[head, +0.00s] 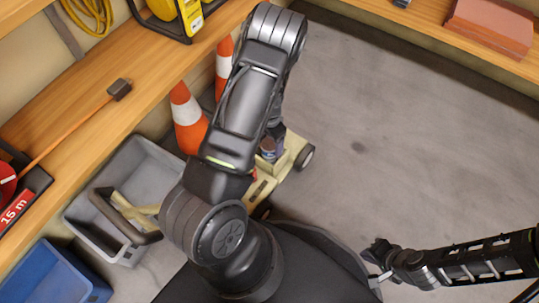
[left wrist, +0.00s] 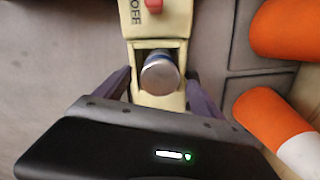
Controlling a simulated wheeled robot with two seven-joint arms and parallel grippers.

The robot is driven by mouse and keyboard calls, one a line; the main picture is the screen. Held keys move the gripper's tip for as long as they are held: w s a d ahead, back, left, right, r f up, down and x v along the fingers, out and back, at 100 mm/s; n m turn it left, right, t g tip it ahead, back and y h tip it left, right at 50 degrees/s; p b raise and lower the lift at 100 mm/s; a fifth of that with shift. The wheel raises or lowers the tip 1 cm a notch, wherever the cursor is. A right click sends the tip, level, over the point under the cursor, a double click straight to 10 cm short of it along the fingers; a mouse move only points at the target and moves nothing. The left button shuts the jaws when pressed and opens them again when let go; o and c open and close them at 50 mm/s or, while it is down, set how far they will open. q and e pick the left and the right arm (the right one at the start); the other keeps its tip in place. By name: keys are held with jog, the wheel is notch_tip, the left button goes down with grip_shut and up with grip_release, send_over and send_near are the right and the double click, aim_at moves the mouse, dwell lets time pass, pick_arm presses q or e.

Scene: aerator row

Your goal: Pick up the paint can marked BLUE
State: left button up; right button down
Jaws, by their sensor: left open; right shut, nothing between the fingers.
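A small cylinder with a silver-grey top and a hint of blue on its side (left wrist: 160,76) stands in a square recess of a cream-coloured wheeled machine (left wrist: 160,22). No marking on it is readable, so I cannot tell whether it is the can marked BLUE. In the head view a small dark cylinder (head: 268,152) shows on the machine (head: 292,150), beside my arm. My left gripper (left wrist: 158,88) is open, its fingers on either side of the cylinder; contact is not clear. My right gripper (head: 374,256) is shut and empty, low over the floor.
Orange-and-white cones (head: 188,120) stand left of the machine. A grey crate (head: 145,165) and a blue crate (head: 62,275) sit at the left below a wooden shelf (head: 95,100). The machine has an OFF label and red knob (left wrist: 154,6). Grey floor to the right is clear.

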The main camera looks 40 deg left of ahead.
pick_arm(q)
notch_tip(320, 180, down, 3)
jog(key=shift+r+b, duration=0.1)
jog(key=shift+b, duration=0.2)
dwell(0.4)
grip_shut()
dwell(0.6)
jog(key=shift+r, duration=0.1)
